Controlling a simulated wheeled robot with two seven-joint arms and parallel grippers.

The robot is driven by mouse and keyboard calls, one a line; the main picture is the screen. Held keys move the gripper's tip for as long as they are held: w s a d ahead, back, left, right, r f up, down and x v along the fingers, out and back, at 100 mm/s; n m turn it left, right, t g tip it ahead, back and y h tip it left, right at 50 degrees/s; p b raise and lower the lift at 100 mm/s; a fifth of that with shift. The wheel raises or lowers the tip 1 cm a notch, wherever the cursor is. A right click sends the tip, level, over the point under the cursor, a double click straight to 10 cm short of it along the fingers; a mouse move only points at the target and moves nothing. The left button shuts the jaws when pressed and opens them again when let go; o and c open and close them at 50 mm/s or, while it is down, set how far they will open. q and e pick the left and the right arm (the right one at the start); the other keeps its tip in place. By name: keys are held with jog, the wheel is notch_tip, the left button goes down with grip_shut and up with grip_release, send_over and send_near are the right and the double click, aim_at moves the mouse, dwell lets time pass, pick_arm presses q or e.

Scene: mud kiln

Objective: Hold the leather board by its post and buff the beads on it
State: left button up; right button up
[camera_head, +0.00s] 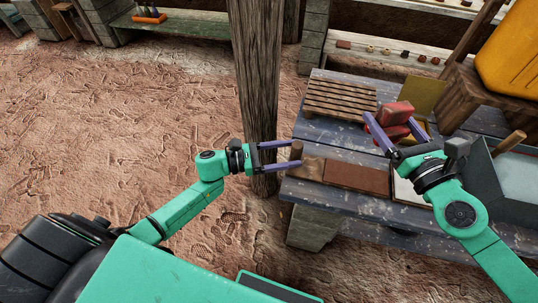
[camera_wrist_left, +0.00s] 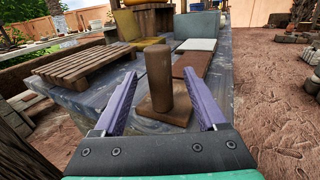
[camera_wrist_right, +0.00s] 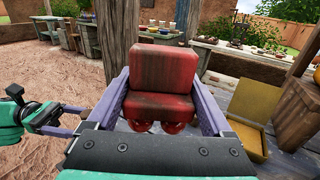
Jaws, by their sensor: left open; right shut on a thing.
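The leather board (camera_head: 357,177) is a flat brown slab on the near edge of the blue table. Its upright wooden post (camera_head: 297,150) stands at its left end, on a square brown base (camera_wrist_left: 165,108). My left gripper (camera_head: 294,154) is open, with its fingertips reaching toward either side of the post; the left wrist view shows the post (camera_wrist_left: 159,75) between the fingers, touching neither clearly. My right gripper (camera_head: 392,127) is shut on a red block-shaped tool (camera_wrist_right: 162,80), held above the table behind the board. Small red round shapes (camera_wrist_right: 158,126) show under the tool. I cannot make out beads on the board.
A wooden slatted rack (camera_head: 338,99) lies at the table's back left. A yellow panel (camera_head: 427,95) stands behind the red tool. A grey bin (camera_head: 515,175) and a yellow jerrycan (camera_head: 510,55) are at right. A wooden pillar (camera_head: 257,80) rises left of the table.

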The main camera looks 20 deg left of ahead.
aim_at(304, 161)
pick_arm(q)
jog(key=x, duration=0.5)
jog(key=shift+w+d, duration=0.2)
jog(key=shift+d, duration=0.05)
jog(key=shift+c, duration=0.3)
grip_shut()
